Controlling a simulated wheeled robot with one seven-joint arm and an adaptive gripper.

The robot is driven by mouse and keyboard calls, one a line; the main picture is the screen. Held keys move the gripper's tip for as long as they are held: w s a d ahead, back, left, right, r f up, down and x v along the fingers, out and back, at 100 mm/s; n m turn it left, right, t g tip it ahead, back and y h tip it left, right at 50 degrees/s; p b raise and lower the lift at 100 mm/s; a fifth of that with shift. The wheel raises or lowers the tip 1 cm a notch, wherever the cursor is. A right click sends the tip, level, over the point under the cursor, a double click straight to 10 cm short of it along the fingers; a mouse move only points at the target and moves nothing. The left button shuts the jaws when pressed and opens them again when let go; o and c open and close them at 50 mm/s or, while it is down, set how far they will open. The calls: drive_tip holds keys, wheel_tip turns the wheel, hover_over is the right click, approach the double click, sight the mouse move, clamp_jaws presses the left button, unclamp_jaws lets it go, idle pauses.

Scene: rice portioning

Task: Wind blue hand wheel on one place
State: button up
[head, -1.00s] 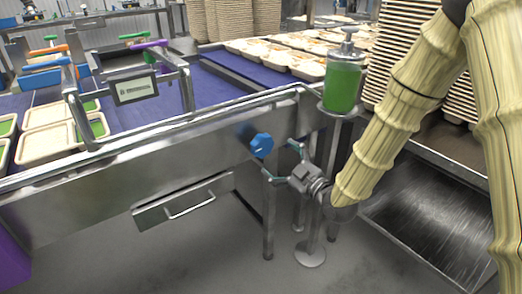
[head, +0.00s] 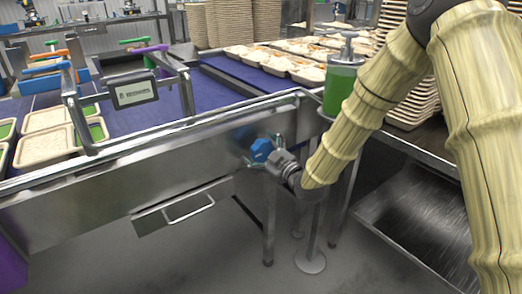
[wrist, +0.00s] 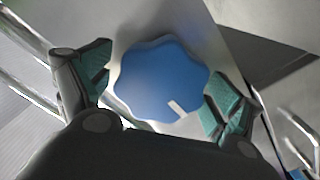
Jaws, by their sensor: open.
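The blue hand wheel (head: 261,149) is on the steel side of the conveyor, partly behind my gripper (head: 268,156) in the head view. In the wrist view the blue hand wheel (wrist: 160,78) has a lobed rim and a white mark near its lower right edge. My gripper (wrist: 165,92) is open, with one teal-padded finger on each side of the wheel. A small gap shows beside the left finger. The right finger is very close to the rim, and I cannot tell if it touches.
A green pump bottle (head: 340,85) stands on a small stand right of the conveyor, close to my arm. A drawer handle (head: 190,208) is at the lower left. Trays of rice (head: 45,146) lie on the blue belt (head: 228,97). A steel chute (head: 420,215) is at the right.

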drive_tip(key=shift+c, duration=0.4)
drive_tip(key=c, duration=0.9)
drive_tip(key=shift+c, duration=0.2)
